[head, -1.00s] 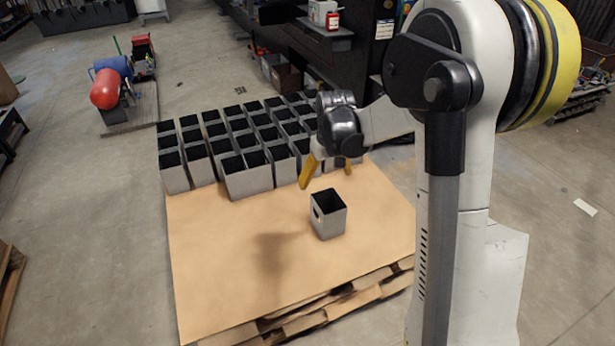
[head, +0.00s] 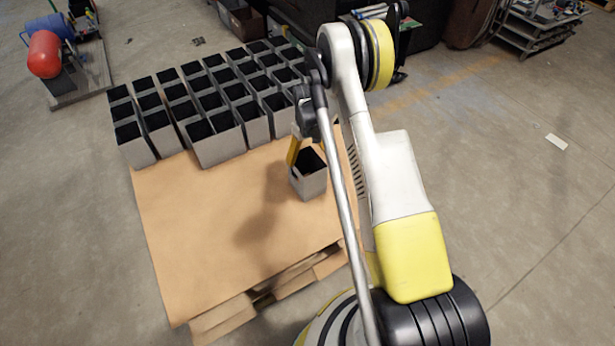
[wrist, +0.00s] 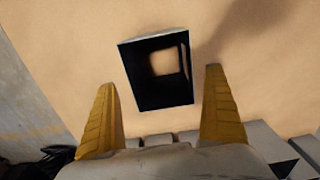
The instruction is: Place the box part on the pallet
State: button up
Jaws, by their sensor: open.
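The box part (head: 313,186) is a grey, open-topped box with a dark inside. It stands upright, apart from the others, on the brown sheet covering the pallet (head: 215,235). My gripper (head: 301,143) is open just above the box, with one yellow finger showing at the box's far left edge. My arm hides the other finger in the head view. In the wrist view, the open yellow fingers (wrist: 160,80) spread on either side of the near part of the box (wrist: 165,98). I cannot tell whether either finger touches it.
Several similar grey boxes (head: 215,148) stand in close rows along the back of the pallet, near my gripper. The front and left of the sheet are clear. A red and blue machine (head: 50,55) stands on the floor at the far left.

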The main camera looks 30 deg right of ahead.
jog(key=shift+f+b, duration=1.4)
jog(key=shift+f, duration=1.05)
jog(key=shift+f, duration=0.25)
jog(key=c, duration=1.2)
